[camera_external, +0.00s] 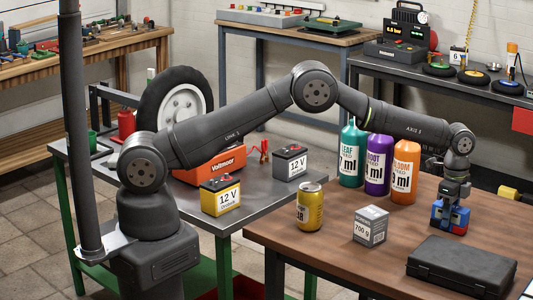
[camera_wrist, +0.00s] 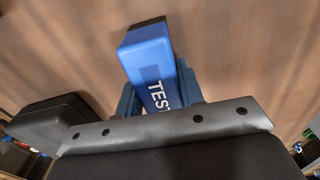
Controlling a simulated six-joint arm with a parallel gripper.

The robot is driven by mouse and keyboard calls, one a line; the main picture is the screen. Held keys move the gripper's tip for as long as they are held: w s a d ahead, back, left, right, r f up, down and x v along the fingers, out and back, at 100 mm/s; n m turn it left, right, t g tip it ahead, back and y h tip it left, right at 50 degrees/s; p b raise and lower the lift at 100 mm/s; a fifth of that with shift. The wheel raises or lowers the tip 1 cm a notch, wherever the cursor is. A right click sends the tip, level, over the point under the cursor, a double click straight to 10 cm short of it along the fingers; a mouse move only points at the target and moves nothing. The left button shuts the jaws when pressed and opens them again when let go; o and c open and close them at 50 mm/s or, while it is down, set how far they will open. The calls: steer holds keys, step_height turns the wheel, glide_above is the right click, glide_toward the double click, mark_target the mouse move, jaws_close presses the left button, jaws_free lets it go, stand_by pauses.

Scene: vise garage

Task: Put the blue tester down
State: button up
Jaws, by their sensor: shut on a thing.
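The blue tester (camera_wrist: 148,57) is a blue block with a dark end and white lettering that begins "TEST". In the wrist view it sits between the two fingers of my gripper (camera_wrist: 160,98). In the external view my gripper (camera_external: 451,205) points down at the right part of the brown wooden table (camera_external: 300,239), shut on the blue tester (camera_external: 449,218). The tester is at or just above the tabletop; I cannot tell whether it touches. The lower ends of the fingers are partly hidden by the tester in the wrist view.
A black case (camera_external: 462,268) lies just in front of the tester. A grey 700 g block (camera_external: 371,226) and a gold can (camera_external: 310,206) stand to the left. Teal (camera_external: 351,153), purple (camera_external: 377,165) and orange (camera_external: 404,172) bottles stand behind left. A yellow-ended item (camera_external: 509,193) lies to the right.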

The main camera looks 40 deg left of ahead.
steer(key=o, duration=1.1)
steer(key=shift+f, duration=0.15)
step_height(320, 180, up, 12)
steer(key=shift+r, duration=0.2)
steer(key=shift+f, duration=0.1)
steer(key=shift+f, duration=4.05)
